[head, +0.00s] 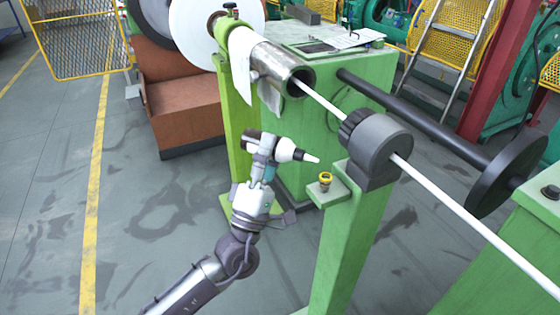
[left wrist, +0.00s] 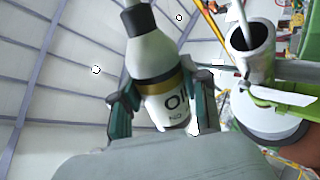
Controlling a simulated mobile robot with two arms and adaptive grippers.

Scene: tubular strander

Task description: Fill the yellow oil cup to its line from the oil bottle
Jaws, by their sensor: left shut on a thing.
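The oil bottle (head: 286,150) is white with dark bands and a pale pointed nozzle. It lies tilted in my left gripper (head: 265,158), nozzle pointing right and slightly down. In the left wrist view the bottle (left wrist: 161,75) sits between the two fingers of the left gripper (left wrist: 160,105), its label partly visible. The yellow oil cup (head: 325,179) stands on a small green bracket (head: 328,192) on the green post. The nozzle tip is up and left of the cup in the head view, apart from it. The cup's line and oil level are too small to see. My right gripper is not in view.
A dark grey die block (head: 376,140) tops the green post, with a white strand (head: 440,192) running through it. An open metal tube (head: 283,72) with a white cloth is behind. A green cabinet (head: 300,130) stands behind the bottle. Floor at left is clear.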

